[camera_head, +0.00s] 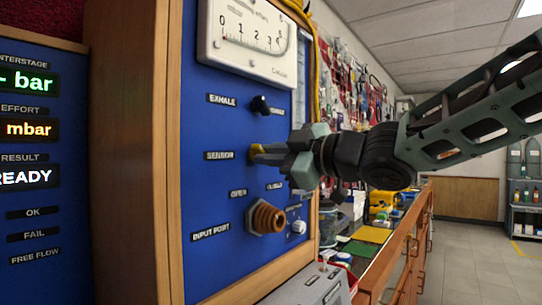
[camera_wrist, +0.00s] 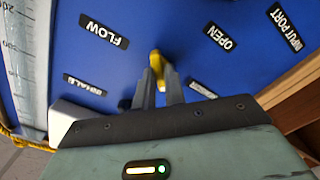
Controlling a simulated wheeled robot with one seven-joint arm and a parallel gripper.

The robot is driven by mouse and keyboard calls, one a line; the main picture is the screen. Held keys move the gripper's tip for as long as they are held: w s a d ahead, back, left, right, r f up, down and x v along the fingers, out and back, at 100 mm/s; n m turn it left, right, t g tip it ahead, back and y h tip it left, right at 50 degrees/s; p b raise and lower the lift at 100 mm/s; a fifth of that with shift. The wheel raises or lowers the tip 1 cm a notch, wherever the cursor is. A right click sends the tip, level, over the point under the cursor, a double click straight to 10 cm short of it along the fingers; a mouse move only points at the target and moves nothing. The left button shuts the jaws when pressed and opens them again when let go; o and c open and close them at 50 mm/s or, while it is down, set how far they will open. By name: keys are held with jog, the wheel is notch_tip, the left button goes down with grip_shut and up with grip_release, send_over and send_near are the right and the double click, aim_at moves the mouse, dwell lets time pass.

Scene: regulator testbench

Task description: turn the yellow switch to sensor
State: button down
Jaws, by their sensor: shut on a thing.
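In the wrist view the yellow switch (camera_wrist: 156,62) shows between the tips of my gripper (camera_wrist: 161,80). The FLOW label (camera_wrist: 103,32) is up and left of it there. I cannot tell exactly which label the switch points to.
A black knob (camera_head: 260,105) sits above the switch, below a white gauge (camera_head: 250,38). A brass input port (camera_head: 265,217) sticks out below my gripper. A grey box (camera_head: 310,287) stands at the panel's foot. The left display reads READY (camera_head: 25,178).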

jog(key=c, duration=1.5)
grip_release()
jog(key=shift+o, duration=0.2)
jog(key=shift+s+d, duration=0.1)
jog(key=p+v, duration=0.3)
jog(key=v, duration=1.4)
jog(key=shift+s+d+f, duration=0.1)
